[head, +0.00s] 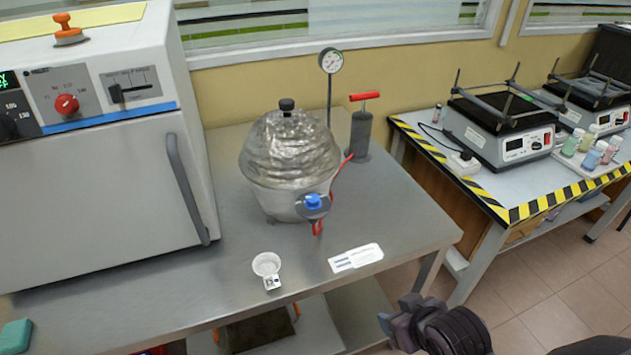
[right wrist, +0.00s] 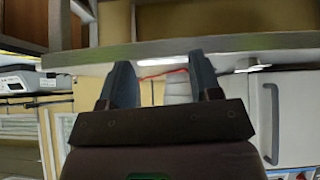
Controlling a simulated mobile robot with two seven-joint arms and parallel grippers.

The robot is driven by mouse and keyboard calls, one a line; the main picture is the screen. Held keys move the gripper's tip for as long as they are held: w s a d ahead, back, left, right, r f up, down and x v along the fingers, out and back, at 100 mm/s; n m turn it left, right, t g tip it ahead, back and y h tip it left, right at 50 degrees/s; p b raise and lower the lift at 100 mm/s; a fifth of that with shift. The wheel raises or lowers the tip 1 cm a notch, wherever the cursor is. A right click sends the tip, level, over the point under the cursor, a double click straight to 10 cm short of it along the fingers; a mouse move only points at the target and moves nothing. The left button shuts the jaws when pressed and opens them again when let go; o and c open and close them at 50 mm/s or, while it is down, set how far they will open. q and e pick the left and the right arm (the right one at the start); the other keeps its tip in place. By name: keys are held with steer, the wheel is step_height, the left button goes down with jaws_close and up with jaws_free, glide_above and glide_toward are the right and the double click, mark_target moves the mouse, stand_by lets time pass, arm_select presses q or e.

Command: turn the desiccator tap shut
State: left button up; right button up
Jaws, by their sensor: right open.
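The desiccator (head: 288,158) is a clear, shiny domed vessel with a black knob on top, standing on the steel table. Its blue tap (head: 313,201) is at the lower front right, with red tubing beside it. I cannot tell whether the tap is open or shut. My right gripper (head: 396,318) is beyond the table's front right edge, below and to the right of the tap and apart from it. In the right wrist view its two fingers (right wrist: 163,85) are spread with nothing held. My left gripper is not in view.
A large oven (head: 110,170) fills the table's left. A hand pump (head: 361,132) and a gauge (head: 331,62) stand behind the desiccator. A small white dish (head: 267,265) and a label card (head: 356,257) lie in front. A second bench (head: 480,190) stands right.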

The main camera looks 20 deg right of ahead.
step_height(320, 180, up, 5)
steer(key=a+g+p, duration=0.1)
steer(key=a+p, duration=0.1)
steer(key=p, duration=0.1)
steer(key=n+g+p, duration=0.4)
steer(key=g+p, duration=0.1)
steer(key=g, duration=0.2)
glide_toward(313, 198)
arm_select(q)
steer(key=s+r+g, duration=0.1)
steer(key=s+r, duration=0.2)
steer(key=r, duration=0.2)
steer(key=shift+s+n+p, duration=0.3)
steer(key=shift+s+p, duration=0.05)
arm_select(e)
step_height(313, 198, down, 9)
steer(key=shift+s+f, duration=0.1)
steer(key=shift+f, duration=0.05)
steer(key=shift+c, duration=0.2)
steer(key=c, duration=0.9)
steer(key=shift+a, duration=0.1)
